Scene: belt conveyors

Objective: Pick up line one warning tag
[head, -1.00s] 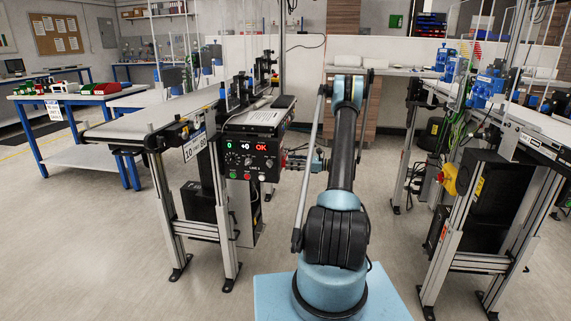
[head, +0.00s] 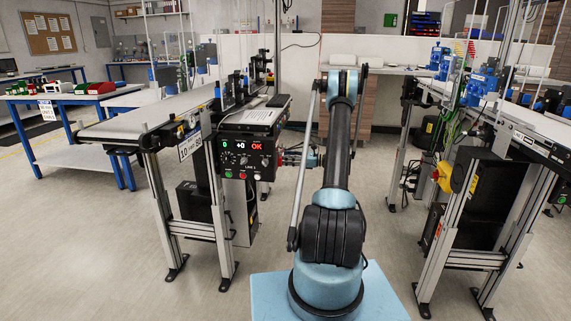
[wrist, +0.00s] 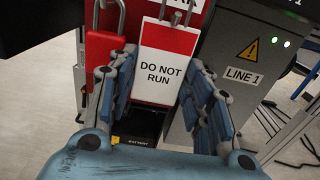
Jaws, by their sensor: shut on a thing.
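The warning tag (wrist: 165,66), white with a red top band and the words DO NOT RUN, hangs upright in the middle of the wrist view. My gripper (wrist: 160,80) has a finger on each side of it and is shut on it. A metal hanger shows at the tag's top; what it hangs from is cut off. A grey box labelled LINE 1 (wrist: 242,75) stands right of the tag. In the head view, my gripper is small, close to the control panel (head: 248,158) on the left conveyor, and the tag cannot be made out.
A red padlock (wrist: 104,45) hangs close to the left finger. A dark battery unit (wrist: 138,126) sits below. The left conveyor (head: 150,112) and right conveyor (head: 540,120) flank my arm. The floor between them is open.

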